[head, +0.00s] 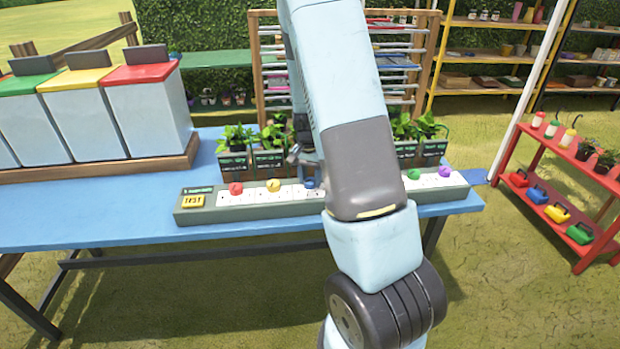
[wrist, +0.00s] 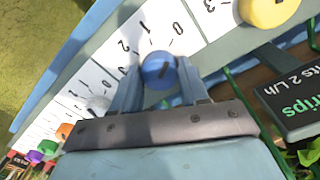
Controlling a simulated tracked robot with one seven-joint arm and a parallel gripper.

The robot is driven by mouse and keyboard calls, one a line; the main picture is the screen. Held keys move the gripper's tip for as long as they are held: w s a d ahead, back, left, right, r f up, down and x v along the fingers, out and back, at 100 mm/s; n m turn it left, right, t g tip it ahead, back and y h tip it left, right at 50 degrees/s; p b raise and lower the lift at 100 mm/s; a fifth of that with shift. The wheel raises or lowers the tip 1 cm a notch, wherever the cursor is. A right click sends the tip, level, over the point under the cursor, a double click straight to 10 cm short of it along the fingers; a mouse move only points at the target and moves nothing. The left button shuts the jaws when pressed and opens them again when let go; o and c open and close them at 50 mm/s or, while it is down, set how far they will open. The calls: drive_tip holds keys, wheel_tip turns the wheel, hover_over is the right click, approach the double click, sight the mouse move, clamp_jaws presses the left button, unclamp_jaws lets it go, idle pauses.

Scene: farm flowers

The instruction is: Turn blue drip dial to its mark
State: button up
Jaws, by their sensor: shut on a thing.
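The blue dial (wrist: 158,70) sits on a white scale plate with the numbers 0, 1 and 2 showing around it in the wrist view. A short dark pointer line shows on its face; I cannot tell for sure which number it points at. My gripper (wrist: 158,84) has one finger on each side of the dial and is shut on it. In the head view the blue dial (head: 309,183) shows small on the long grey panel (head: 290,208), beneath my gripper (head: 306,168). My arm hides the part of the panel to its right.
A red dial (head: 235,188) and a yellow dial (head: 273,185) are left of the blue one. Green (head: 413,174) and purple (head: 445,171) dials are at the right. Potted plants (head: 270,150) stand close behind the panel. Lidded bins (head: 150,105) stand left on the blue table (head: 130,215).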

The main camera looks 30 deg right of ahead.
sight(309, 179)
idle(0.3)
drive_tip(key=o, duration=1)
drive_tip(key=shift+o, duration=0.2)
drive_tip(key=shift+r, duration=0.1)
wheel_tip(309, 179, up, 14)
drive_tip(key=shift+w+a+f, duration=0.15)
drive_tip(key=shift+f, duration=0.1)
drive_tip(key=s+a+r+n+t, duration=0.3)
drive_tip(key=s+a+r+n, duration=0.35)
drive_tip(key=s+r, duration=0.65)
drive_tip(key=s+a+r+n+t, duration=0.1)
drive_tip(key=s+a+r, duration=0.1)
drive_tip(key=s, duration=0.4)
drive_tip(key=s+a+r+n+t, duration=0.1)
drive_tip(key=s+a+r+n, duration=0.1)
drive_tip(key=s, duration=0.5)
drive_tip(key=shift+a+r+t, duration=0.4)
drive_tip(key=shift+a+r, duration=0.25)
drive_tip(key=shift+a, duration=0.6)
